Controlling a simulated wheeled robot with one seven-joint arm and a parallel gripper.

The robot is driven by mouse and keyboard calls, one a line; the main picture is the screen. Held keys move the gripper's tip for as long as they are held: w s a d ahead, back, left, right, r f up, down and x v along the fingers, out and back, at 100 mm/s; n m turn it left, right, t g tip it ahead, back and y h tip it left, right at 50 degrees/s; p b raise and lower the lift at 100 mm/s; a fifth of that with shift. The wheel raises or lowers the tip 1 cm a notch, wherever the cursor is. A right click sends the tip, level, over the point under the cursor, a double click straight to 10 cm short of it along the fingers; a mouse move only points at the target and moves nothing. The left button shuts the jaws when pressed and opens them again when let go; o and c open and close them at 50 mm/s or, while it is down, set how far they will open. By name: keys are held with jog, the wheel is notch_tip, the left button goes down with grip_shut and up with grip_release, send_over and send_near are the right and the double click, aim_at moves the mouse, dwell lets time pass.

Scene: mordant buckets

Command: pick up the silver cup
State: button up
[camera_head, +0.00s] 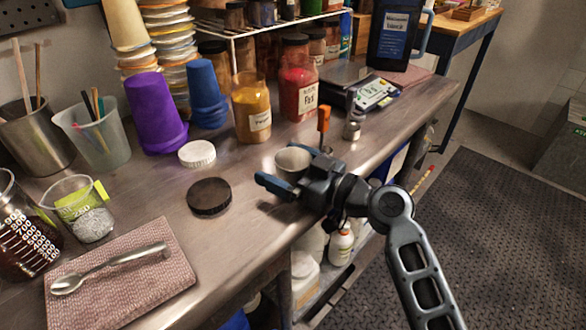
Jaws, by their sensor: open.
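A small silver-grey cup (291,160) stands upright near the front edge of the workbench (230,245), in the middle of the head view. My gripper (284,171) is open at the cup, reaching in from the right. One dark blue finger shows on the near side of the cup. The other finger is mostly hidden behind the cup and the gripper body. The lower right part of the cup is hidden by my gripper. I cannot tell whether the fingers touch it.
A black lid (209,196) and a white lid (197,153) lie left of the cup. An orange-handled item (324,118) and a small metal object (353,122) are close behind my gripper. Jars, including a yellow one (251,107), stand behind.

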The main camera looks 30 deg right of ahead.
jog(key=c, duration=1.1)
jog(key=shift+o, duration=0.2)
jog(key=shift+r, duration=0.2)
